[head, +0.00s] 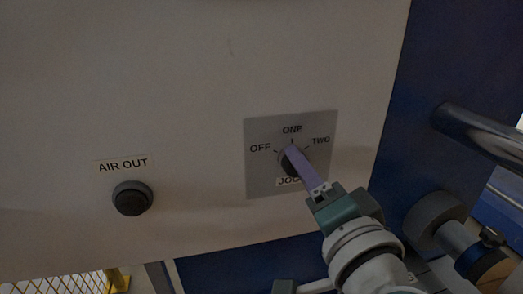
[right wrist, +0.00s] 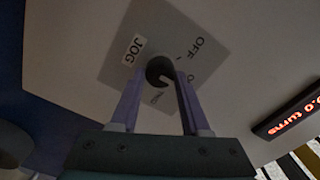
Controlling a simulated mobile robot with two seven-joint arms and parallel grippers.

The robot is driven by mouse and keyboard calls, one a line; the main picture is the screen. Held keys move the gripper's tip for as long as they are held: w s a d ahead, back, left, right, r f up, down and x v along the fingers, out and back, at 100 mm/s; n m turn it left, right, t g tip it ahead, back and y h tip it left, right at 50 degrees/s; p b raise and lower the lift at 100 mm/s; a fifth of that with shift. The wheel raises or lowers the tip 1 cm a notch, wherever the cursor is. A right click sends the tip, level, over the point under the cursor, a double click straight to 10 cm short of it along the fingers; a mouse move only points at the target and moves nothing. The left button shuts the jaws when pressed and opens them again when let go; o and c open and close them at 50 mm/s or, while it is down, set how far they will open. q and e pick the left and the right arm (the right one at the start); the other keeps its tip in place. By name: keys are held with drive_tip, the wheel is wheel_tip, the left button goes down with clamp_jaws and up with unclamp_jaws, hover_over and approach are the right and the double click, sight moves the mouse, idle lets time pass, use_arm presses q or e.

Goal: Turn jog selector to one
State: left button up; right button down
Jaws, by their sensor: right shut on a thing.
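The jog selector is a round dark knob (head: 287,165) on a grey plate (head: 261,177) marked OFF, ONE, TWO and JOG. In the head view, my right gripper (head: 291,152) reaches it from the lower right and covers much of it. In the right wrist view, the knob (right wrist: 158,68) sits between the purple fingertips of my right gripper (right wrist: 161,79), which is shut on it. A pale mark on the knob points to the lower right there; which label it meets is unclear, as a finger partly hides ONE. My left gripper is not in view.
A black AIR OUT button (head: 132,198) is on the same pale panel, left of the plate. A metal bar (head: 480,135) and blue frame stand at right. A red-lit display (right wrist: 291,115) shows in the right wrist view. The panel around the plate is clear.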

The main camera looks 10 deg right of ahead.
idle(0.3)
drive_tip(key=shift+c, duration=1.9)
unclamp_jaws()
drive_tip(key=s+b, duration=0.1)
drive_tip(key=s, duration=0.9)
drive_tip(key=shift+d, duration=0.2)
